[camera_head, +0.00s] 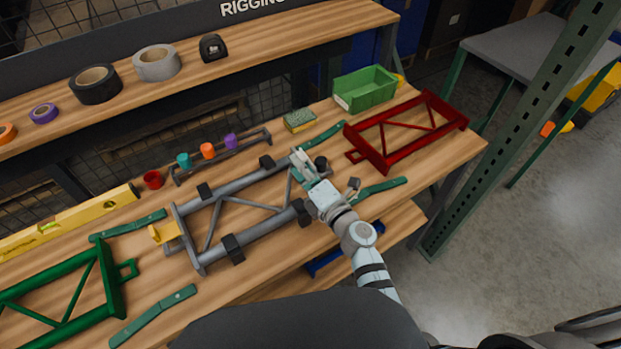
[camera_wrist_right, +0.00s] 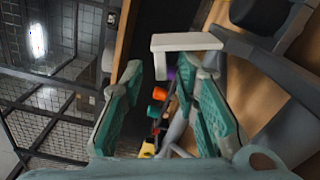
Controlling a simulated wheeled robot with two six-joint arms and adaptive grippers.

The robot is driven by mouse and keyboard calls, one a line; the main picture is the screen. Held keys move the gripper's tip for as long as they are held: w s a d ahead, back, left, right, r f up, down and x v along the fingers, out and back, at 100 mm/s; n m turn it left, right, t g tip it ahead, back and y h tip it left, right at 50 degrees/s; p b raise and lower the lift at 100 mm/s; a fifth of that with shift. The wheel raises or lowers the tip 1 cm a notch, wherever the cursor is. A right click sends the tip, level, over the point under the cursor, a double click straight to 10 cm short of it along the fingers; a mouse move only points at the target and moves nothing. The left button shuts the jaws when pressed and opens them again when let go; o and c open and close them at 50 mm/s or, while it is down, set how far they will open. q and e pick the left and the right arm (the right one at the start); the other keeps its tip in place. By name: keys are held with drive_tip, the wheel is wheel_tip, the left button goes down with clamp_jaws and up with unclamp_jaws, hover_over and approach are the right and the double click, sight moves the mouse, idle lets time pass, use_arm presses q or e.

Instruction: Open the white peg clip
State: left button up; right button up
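A grey tubular frame (camera_head: 208,220) with black bands lies on the wooden bench. The white peg clip (camera_wrist_right: 186,42) shows in the right wrist view as a pale bent piece just beyond my fingertips. In the head view it is at the frame's right end, where my gripper largely covers it, and I cannot tell the two apart. My right gripper (camera_head: 308,172) reaches that end from the lower right. In the wrist view its two green-padded fingers (camera_wrist_right: 168,80) are apart with nothing clearly held between them. Whether they touch the clip is unclear. My left gripper is out of view.
A yellow clip (camera_head: 165,232) is on the frame's left end. A red frame (camera_head: 408,133) and green bin (camera_head: 364,89) stand right. A green frame (camera_head: 62,293) and yellow level (camera_head: 70,222) lie left. Behind is a rail (camera_head: 222,157) with coloured pieces. Green bars lie around.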

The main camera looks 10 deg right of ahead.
drive_tip(key=v, duration=0.9)
drive_tip(key=shift+s, duration=0.3)
drive_tip(key=shift+d, duration=0.1)
